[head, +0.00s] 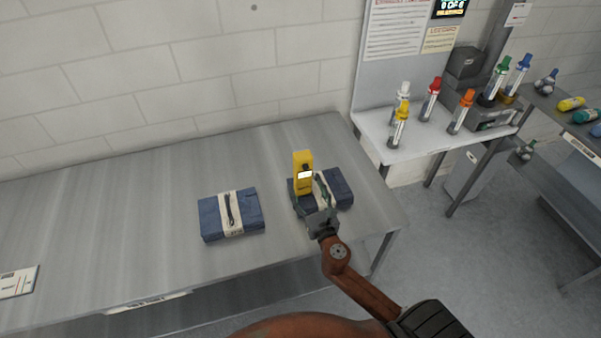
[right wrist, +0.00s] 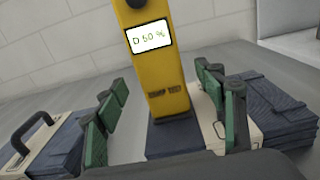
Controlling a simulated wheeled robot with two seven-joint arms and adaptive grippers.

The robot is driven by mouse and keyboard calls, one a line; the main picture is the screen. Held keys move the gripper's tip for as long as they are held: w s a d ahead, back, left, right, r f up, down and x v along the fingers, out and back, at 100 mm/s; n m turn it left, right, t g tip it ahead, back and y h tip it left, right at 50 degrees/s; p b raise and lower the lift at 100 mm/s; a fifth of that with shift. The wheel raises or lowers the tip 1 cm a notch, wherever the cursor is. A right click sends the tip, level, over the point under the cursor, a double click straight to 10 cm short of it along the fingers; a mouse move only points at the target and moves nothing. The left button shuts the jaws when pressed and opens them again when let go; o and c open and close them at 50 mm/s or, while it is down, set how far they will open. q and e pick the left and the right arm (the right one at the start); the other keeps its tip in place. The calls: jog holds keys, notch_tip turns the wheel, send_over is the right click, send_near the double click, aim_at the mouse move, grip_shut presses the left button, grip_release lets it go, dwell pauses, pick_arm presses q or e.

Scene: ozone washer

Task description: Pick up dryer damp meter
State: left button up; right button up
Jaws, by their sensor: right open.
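The damp meter (head: 303,172) is a yellow upright block with a small white screen. It stands on the right one of two folded blue bundles. In the right wrist view the meter (right wrist: 158,65) shows a screen reading "D 50 %". My right gripper (head: 318,200) is at the near side of the meter. In the right wrist view its green-padded fingers (right wrist: 165,108) are open, one to each side of the meter's lower part, with gaps visible. I cannot tell how far the fingertips reach along the meter's depth. My left gripper is not in view.
The right blue bundle (head: 340,188) lies beneath and beside the meter. Another blue bundle with a pale band (head: 212,220) lies left on the grey metal table (head: 120,220). A side bench (head: 375,128) at the right holds several coloured bottles. The table's left part is mostly clear.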

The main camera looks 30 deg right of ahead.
aim_at(305, 183)
jog(key=x, duration=0.3)
jog(key=shift+w+d+r, duration=0.1)
jog(key=shift+w+d, duration=0.05)
jog(key=shift+w, duration=0.2)
jog(key=shift+w+d, duration=0.15)
jog(key=shift+w, duration=0.55)
jog(key=c, duration=1.5)
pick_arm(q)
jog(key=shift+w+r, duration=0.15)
pick_arm(e)
jog(key=shift+c, duration=0.5)
